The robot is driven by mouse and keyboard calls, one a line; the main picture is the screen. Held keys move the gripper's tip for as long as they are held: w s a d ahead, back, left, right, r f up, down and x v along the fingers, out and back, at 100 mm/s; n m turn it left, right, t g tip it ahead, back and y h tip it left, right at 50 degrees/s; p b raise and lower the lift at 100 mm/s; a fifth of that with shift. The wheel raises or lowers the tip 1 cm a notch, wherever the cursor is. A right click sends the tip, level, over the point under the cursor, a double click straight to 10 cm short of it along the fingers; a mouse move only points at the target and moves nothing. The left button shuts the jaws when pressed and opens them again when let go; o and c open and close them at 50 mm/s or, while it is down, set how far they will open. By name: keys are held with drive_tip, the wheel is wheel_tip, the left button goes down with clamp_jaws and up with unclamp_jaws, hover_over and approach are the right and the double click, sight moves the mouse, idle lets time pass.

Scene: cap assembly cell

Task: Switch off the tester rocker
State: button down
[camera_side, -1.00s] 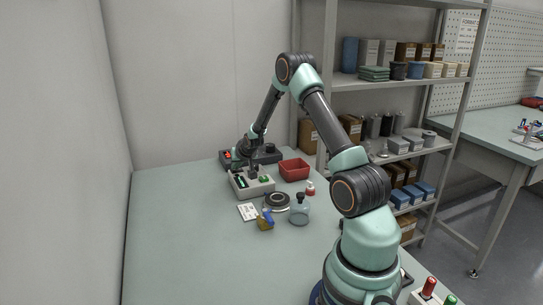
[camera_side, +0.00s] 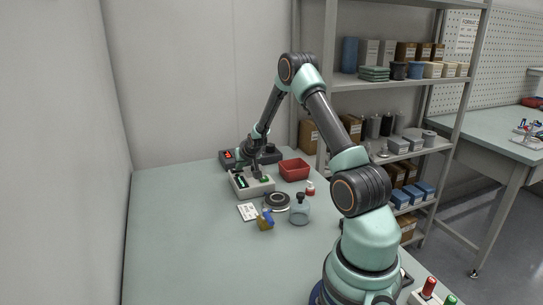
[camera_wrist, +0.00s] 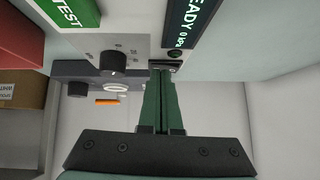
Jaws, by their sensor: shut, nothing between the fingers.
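The tester is a pale grey box (camera_side: 253,190) on the table in the side view, with a green-lit display and a green button. In the wrist view its face (camera_wrist: 140,45) shows a green TEST button (camera_wrist: 72,12), a READY display (camera_wrist: 192,18) and a black knob (camera_wrist: 113,62). A small dark part at its edge, perhaps the rocker (camera_wrist: 168,66), is partly hidden by my fingertips. My gripper (camera_wrist: 162,72) is shut and empty, its tips at or very near that part; contact cannot be told. It also shows over the tester in the side view (camera_side: 254,173).
A dark unit with a red display (camera_side: 229,155) stands behind the tester. A red bin (camera_side: 294,169) is to its right. The left table is clear.

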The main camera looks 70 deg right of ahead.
drive_tip(key=shift+r, duration=0.2)
drive_tip(key=shift+r, duration=0.3)
drive_tip(key=r, duration=0.3)
drive_tip(key=shift+s+d, duration=0.1)
drive_tip(key=shift+d, duration=0.1)
drive_tip(key=v, duration=1)
drive_tip(key=shift+s, duration=0.2)
drive_tip(key=shift+w+a+r, duration=0.15)
drive_tip(key=shift+w+a, duration=0.25)
drive_tip(key=shift+w, duration=0.15)
